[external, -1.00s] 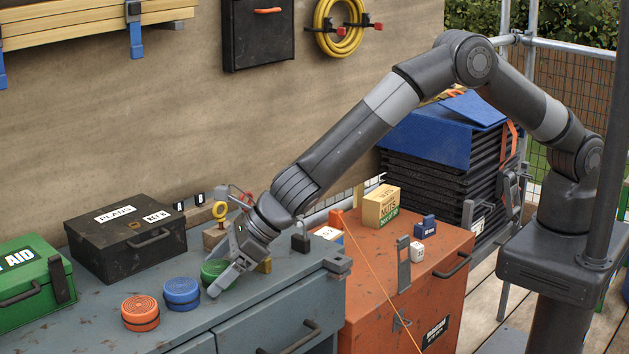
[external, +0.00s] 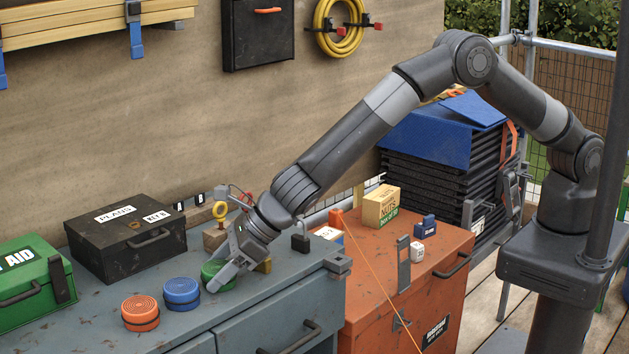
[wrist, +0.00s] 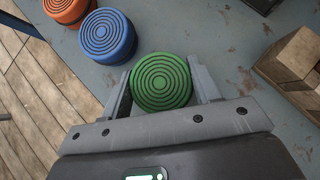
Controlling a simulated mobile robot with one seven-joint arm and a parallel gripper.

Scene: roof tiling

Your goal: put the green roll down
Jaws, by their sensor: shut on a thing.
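The green roll (wrist: 161,82) sits between the two fingers of my gripper (wrist: 162,88) in the wrist view, with a finger on each side of it. In the external view the green roll (external: 215,270) is partly hidden by my gripper (external: 222,274), at the grey-blue bench top. My gripper is shut on it. From these views I cannot tell whether its underside touches the bench. The blue roll (external: 181,293) stands just left of it, and the orange roll (external: 140,312) stands further left. Both show upright on the bench.
A black case (external: 125,234) and a green first aid box (external: 36,285) stand on the bench at the left. A wooden block (wrist: 292,58) lies right of my gripper. An orange chest (external: 400,270) stands right of the bench. The bench front edge is close to the rolls.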

